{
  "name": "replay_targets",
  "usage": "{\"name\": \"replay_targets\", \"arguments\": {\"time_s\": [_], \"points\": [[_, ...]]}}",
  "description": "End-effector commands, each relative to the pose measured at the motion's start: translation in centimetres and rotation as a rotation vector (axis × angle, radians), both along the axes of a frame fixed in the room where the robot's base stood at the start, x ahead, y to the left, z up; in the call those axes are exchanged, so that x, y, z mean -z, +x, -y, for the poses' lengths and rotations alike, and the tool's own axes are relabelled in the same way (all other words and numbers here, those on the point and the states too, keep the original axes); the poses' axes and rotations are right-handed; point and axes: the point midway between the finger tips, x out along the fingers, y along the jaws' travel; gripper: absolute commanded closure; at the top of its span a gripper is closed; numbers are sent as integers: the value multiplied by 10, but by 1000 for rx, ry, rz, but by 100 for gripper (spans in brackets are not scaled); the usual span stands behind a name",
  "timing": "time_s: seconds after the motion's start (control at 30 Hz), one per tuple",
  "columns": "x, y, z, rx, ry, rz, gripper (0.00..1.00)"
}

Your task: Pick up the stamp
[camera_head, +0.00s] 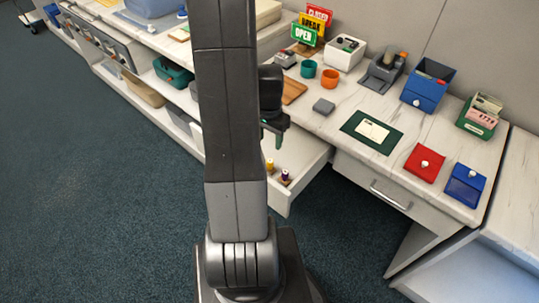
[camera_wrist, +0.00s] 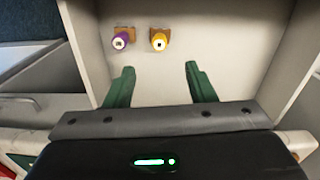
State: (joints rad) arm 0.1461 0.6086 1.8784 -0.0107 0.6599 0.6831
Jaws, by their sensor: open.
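Two small stamps stand in an open white drawer (camera_head: 305,165). One has a yellow handle (camera_head: 269,164) and the other a purple handle (camera_head: 285,175). In the wrist view the purple stamp (camera_wrist: 121,41) is at the left and the yellow stamp (camera_wrist: 158,41) is to its right, both with brown bases. My gripper (camera_wrist: 160,70) has its green fingers wide apart with nothing between them. It points into the drawer, and both stamps lie beyond the fingertips in that view. In the head view my gripper (camera_head: 275,136) is above the drawer, partly hidden by my arm.
The drawer walls (camera_wrist: 275,55) stand close around the gripper. On the desk above are a green mat with a card (camera_head: 372,131), a red pouch (camera_head: 424,163), a blue pouch (camera_head: 466,184), cups (camera_head: 330,78) and a grey block (camera_head: 324,106).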

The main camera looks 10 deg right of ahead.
Motion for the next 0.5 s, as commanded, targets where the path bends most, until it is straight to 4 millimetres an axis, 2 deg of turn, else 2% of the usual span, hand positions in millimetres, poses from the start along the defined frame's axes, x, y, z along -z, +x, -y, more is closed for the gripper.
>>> {"name": "replay_targets", "arguments": {"time_s": [0.5], "points": [[76, 0, 1, 6, 0, -3, 50]]}}
